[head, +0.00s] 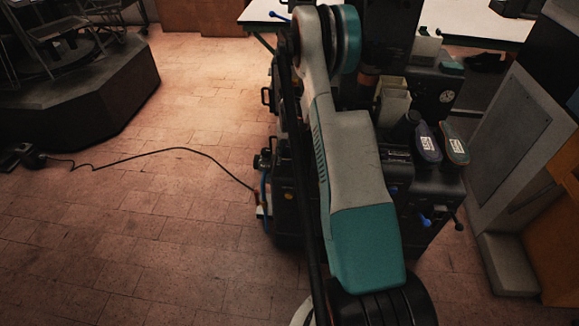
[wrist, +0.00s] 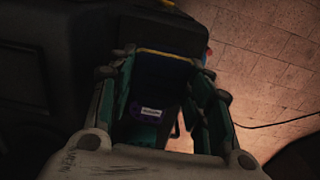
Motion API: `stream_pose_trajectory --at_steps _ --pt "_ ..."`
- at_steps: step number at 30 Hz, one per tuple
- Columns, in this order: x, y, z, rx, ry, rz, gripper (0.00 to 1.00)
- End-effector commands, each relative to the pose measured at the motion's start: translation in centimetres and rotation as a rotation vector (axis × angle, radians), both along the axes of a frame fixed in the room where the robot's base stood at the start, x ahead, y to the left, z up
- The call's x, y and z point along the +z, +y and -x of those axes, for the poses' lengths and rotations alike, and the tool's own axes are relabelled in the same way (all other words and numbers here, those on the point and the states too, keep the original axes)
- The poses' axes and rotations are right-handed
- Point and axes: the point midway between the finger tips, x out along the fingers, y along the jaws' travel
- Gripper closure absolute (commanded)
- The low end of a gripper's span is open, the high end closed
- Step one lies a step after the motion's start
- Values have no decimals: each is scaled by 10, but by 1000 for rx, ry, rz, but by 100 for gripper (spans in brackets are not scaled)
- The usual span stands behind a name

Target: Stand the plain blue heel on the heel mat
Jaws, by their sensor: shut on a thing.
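In the wrist view my gripper (wrist: 166,84) is shut on a dark blue piece (wrist: 160,77), which looks like the blue heel. A yellow strip (wrist: 166,56) runs along its far end; I cannot tell whether it belongs to the piece. A purple patch with a pale label (wrist: 152,111) shows lower between the fingers. The picture is too dark to tell how the piece is tilted or whether it touches anything below. In the head view my arm hides the gripper and the piece. I cannot make out the heel mat in either view.
A dark machine (head: 432,185) stands right of my arm, with a blue-grey sole-shaped piece (head: 427,135) and a teal-edged one (head: 456,156) on top, both labelled. Cream bins (head: 394,108) stand behind them. A grey cabinet (head: 511,130) is at right. Tiled floor (head: 150,220) is open at left, crossed by a cable.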

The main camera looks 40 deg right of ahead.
Motion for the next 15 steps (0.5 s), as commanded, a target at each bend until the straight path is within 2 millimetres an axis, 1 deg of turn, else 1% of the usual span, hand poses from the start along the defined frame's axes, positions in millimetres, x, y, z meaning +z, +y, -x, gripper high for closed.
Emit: stream_pose_trajectory --at_steps 1,8,12,15 --pt "-7 0 0 0 0 0 80" --pt "-20 0 0 0 0 0 80" --pt "-42 0 0 0 0 0 80" --pt "-54 0 0 0 0 0 80"
